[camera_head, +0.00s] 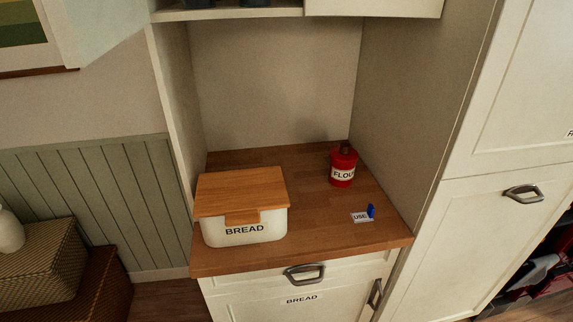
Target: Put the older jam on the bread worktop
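The bread worktop (310,225) is a wooden counter set in a cream alcove, above a drawer and door labelled BREAD. A white bread bin (243,231) with a wooden lid stands on its left part. No jam jar can be made out in this view. Neither of my grippers is in view.
The worktop is bare in its middle and front centre. Cream panels wall it in on both sides, with a shelf (225,13) above. Wicker baskets (40,265) stand at the lower left. A tall cupboard with a handle (524,193) is at the right, beside a dark open space.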

